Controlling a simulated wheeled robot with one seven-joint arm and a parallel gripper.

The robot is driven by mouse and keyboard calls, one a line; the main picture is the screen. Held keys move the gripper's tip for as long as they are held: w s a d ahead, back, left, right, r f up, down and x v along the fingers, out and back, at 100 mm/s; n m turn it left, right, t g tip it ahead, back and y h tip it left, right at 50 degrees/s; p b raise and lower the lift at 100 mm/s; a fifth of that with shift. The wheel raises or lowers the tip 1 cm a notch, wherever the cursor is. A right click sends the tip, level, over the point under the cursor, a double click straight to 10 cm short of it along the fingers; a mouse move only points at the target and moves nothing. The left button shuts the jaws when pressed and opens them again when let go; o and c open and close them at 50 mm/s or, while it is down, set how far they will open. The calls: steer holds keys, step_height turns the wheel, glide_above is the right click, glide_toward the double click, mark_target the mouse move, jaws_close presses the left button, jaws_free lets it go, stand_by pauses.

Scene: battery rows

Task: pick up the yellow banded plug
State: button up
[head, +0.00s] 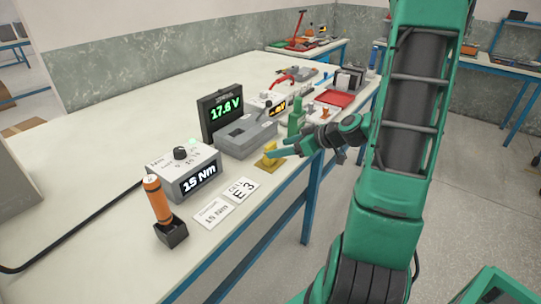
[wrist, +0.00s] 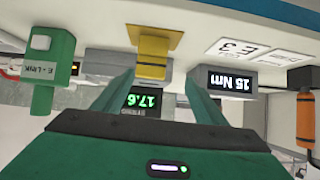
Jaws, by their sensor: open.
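The yellow plug (head: 268,161) stands on its yellow base near the table's front edge, partly behind my fingers in the head view. In the wrist view the yellow plug (wrist: 153,50) is straight ahead, with a darker band across its body. My gripper (head: 283,148) reaches in from the right at table-edge height. Its two green fingers are spread and empty, and in the wrist view my gripper (wrist: 160,78) has one fingertip to each side of the plug in the picture. I cannot tell whether the plug lies between the fingers or just beyond them.
A green E-LINK block (wrist: 52,75) stands beside the plug; it also shows in the head view (head: 296,118). A torque box (head: 183,172), an orange-handled driver (head: 157,200), an E3 card (head: 240,189) and a 17.6 V display (head: 224,110) are close by.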

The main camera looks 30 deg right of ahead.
steer(key=shift+w+d+r+t, duration=0.1)
steer(key=shift+w+d+t, duration=0.3)
steer(key=shift+w+d, duration=0.15)
steer(key=x, duration=1)
steer(key=shift+w+r, duration=0.1)
steer(key=shift+w, duration=0.2)
steer(key=c, duration=1.2)
